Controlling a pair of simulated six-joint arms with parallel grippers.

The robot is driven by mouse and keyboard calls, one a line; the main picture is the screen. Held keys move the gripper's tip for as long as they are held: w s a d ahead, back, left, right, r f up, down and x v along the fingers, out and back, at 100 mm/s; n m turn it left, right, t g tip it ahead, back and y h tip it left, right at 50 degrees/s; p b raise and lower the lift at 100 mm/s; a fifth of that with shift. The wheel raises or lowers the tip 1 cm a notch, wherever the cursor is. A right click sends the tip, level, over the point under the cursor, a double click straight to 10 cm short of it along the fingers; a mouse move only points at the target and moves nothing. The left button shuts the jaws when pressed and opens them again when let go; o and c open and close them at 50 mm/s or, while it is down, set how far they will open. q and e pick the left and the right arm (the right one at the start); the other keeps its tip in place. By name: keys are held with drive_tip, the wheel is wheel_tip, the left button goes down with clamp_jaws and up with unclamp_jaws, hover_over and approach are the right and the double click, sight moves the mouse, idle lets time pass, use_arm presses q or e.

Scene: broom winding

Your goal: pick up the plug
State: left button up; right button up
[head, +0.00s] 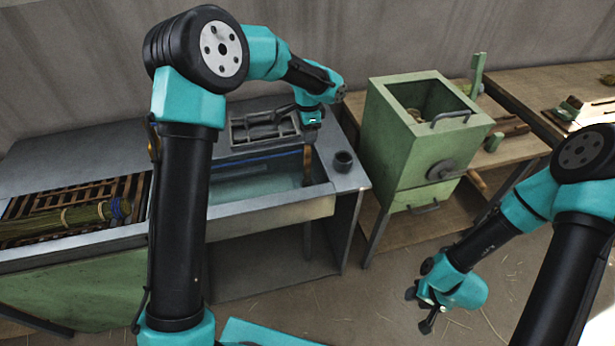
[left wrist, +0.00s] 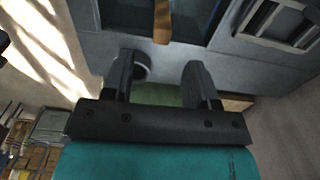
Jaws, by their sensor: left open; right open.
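My left gripper (head: 311,121) is over the sink basin (head: 255,188) at its right end, with its fingers apart. In the left wrist view the two fingers (left wrist: 163,80) have nothing between them. A brown upright strip (head: 307,163) stands in the basin just below this gripper; it also shows beyond the fingers in the left wrist view (left wrist: 162,20). A dark round cup-like piece (head: 343,161) sits on the ledge right of the basin. I cannot tell which of these is the plug. My right gripper (head: 419,308) is open and empty, low over the floor.
A green metal box (head: 418,130) with an open top stands right of the sink. A grey rack (head: 263,131) is on the back ledge of the sink. A green bundle (head: 65,218) lies on a slatted grate (head: 130,188) at the left. The floor (head: 380,270) in front is clear.

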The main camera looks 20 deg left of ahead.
sight(307, 153)
use_arm(q)
drive_tip(key=shift+f, duration=2.3)
drive_tip(key=shift+w+a+f, duration=0.1)
drive_tip(key=shift+f, duration=2.5)
clamp_jaws()
